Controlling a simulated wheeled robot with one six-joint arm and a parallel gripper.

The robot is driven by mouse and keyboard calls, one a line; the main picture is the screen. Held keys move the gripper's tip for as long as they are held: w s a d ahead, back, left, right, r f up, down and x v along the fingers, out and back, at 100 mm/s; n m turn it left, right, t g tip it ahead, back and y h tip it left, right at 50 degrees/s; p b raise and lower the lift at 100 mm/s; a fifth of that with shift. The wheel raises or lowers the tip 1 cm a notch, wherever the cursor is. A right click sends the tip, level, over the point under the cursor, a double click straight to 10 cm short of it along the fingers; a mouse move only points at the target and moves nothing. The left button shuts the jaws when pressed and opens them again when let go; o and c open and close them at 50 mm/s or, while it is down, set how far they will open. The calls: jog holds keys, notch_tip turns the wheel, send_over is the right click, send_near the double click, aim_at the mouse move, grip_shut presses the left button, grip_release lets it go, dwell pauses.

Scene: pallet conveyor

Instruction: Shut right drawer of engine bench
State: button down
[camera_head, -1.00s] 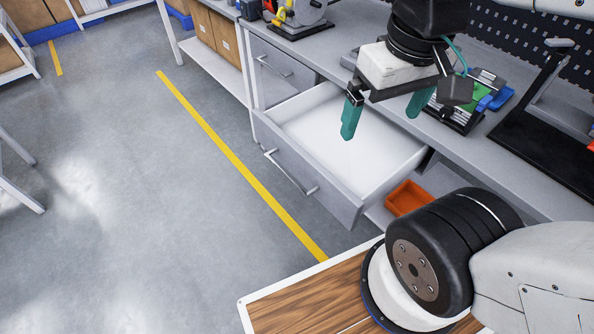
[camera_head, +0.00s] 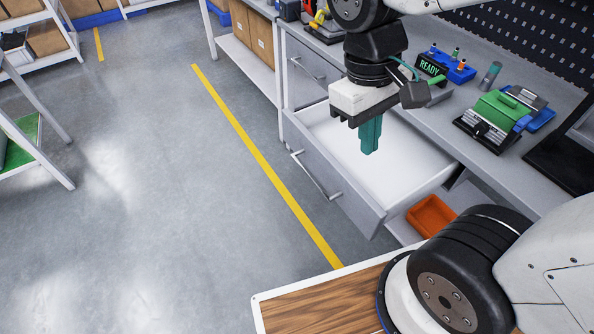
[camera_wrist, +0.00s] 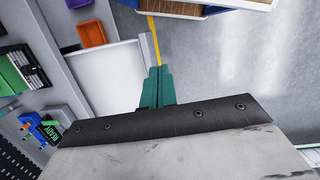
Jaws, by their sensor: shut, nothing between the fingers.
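The open drawer (camera_head: 425,187) stands pulled out from the bench (camera_head: 455,118), white and empty inside, with a grey front (camera_head: 355,197) and a bar handle (camera_head: 316,177).
An orange bin (camera_head: 430,215) sits on a lower shelf right of the drawer. On the bench top are a green device (camera_head: 500,110) and a READY sign (camera_head: 431,67). The floor (camera_head: 150,200) in front of the drawer is clear, with a yellow line.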

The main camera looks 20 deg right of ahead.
jog(key=w+a+f+n+t+h, duration=0.2)
jog(key=w+a+f+n+h, duration=0.2)
jog(key=w+a+f+n, duration=0.6)
jog(key=w+a+f+n+t+h, duration=0.3)
jog(key=w+a+f+n+h, duration=0.3)
jog(key=a+f, duration=0.45)
jog(key=w+d+f, duration=0.1)
jog(key=d+f, duration=0.3)
jog(key=d, duration=0.2)
jog(key=w+d+f+n+y, duration=0.1)
jog(key=d+f, duration=0.3)
jog(key=d, duration=0.3)
jog(key=shift+w+d+n+g, duration=0.2)
jog(key=shift+w+n+g, duration=0.05)
jog(key=shift+n+g, duration=0.05)
jog(key=shift+d, duration=0.1)
